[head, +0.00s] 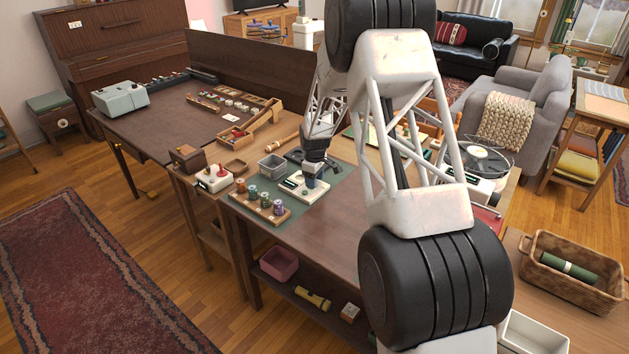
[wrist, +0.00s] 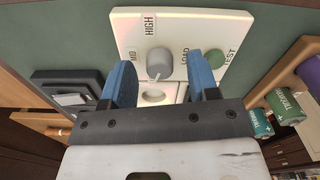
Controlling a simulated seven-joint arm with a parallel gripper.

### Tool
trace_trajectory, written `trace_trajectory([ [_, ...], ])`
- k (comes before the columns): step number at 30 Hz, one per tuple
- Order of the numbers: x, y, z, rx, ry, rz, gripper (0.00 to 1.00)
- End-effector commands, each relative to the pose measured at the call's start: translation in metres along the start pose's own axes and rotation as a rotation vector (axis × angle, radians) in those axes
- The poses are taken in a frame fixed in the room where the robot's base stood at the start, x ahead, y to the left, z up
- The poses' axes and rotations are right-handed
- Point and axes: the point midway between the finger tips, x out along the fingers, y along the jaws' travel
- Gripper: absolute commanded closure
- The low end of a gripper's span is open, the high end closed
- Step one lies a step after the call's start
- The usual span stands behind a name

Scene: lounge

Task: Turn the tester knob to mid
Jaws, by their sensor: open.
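The tester is a cream panel (head: 316,194) on the green mat in the head view. In the wrist view the tester panel (wrist: 190,22) carries the printed words HIGH, LOAD and TEST, and a partly covered label at left that seems to read MID. Its grey round knob (wrist: 160,62) shows between my fingers; a small pale mark is near its lower edge. A green button (wrist: 216,58) is to its right. My gripper (wrist: 161,64) is open, a blue finger on each side of the knob with visible gaps. In the head view my gripper (head: 311,176) is over the tester, hiding the knob.
A wooden rack (head: 278,219) with several batteries stands close in front of the tester. A grey bin (head: 272,166) is to the left behind it. The table front at right (head: 325,232) is bare.

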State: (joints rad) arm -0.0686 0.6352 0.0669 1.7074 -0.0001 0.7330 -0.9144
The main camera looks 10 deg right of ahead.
Motion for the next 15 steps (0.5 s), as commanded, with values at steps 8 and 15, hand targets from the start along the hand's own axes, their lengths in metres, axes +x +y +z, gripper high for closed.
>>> trace_trajectory([
  [8, 0.0045, 0.0001, -0.0001, 0.000, 0.001, 0.001, 0.45],
  [15, 0.0044, 0.0001, -0.0001, 0.000, 0.001, 0.001, 0.62],
])
